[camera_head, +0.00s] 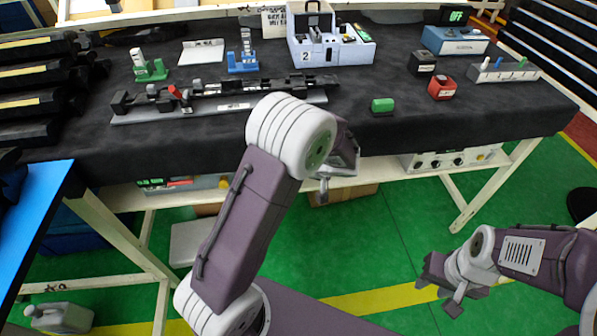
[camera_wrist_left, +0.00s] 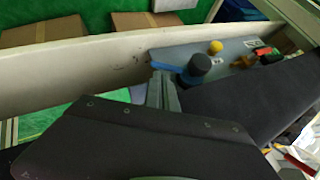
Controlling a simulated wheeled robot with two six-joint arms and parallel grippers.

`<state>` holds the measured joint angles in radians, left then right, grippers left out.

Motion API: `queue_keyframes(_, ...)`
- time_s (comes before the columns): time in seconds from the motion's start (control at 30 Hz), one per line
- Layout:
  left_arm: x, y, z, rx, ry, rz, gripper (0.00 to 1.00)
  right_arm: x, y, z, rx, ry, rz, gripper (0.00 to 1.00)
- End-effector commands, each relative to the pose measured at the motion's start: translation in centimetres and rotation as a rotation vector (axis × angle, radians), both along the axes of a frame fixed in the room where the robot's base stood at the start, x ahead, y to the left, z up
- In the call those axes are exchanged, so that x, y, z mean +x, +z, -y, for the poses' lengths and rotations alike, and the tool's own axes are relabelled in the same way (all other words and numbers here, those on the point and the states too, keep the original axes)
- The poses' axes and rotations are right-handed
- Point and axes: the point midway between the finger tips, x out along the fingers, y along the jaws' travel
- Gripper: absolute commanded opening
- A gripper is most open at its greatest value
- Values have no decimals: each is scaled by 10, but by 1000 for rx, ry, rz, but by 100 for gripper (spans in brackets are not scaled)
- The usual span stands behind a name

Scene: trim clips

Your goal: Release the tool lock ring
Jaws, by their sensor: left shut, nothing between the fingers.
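I cannot tell which thing is the tool lock ring. In the head view a long grey rail fixture (camera_head: 225,105) with black clamps and a red lever (camera_head: 174,92) lies on the dark-covered bench. My left gripper (camera_head: 326,184) is in front of the bench's front edge, partly hidden by its own arm. In the left wrist view its fingers (camera_wrist_left: 162,90) are shut and empty. Beyond them are a dark knob with a blue base (camera_wrist_left: 198,66) and a grey panel (camera_wrist_left: 222,52). My right gripper (camera_head: 440,290) hangs low at the right, clear of the bench; its opening is unclear.
A grey unit marked 2 (camera_head: 330,50), a red block (camera_head: 441,88) and a blue box (camera_head: 455,42) stand behind. A knobbed control box (camera_head: 425,161) is under the bench. The green floor ahead is open.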

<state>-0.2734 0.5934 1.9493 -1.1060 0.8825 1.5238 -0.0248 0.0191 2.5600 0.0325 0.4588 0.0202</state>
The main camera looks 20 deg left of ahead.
Motion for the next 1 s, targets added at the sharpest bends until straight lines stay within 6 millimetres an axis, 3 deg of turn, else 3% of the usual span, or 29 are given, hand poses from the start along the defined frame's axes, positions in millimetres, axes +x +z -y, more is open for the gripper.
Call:
queue_keyframes(0.1, 5, -20, -16, 0, 2, -3, 0, 0, -7, 0, 0, 0, 0, 36)
queue_keyframes(0.3, 13, -37, -33, -1, 1, 0, 0, 0, -10, 0, 0, 0, 0, 36)
queue_keyframes(0.77, 15, -41, -37, 0, 0, 0, 0, 0, -11, 0, 0, 0, 0, 36)
queue_keyframes(1.0, 15, -49, -37, 42, -1, -25, 0, 0, -21, 0, 0, 0, 0, 36)
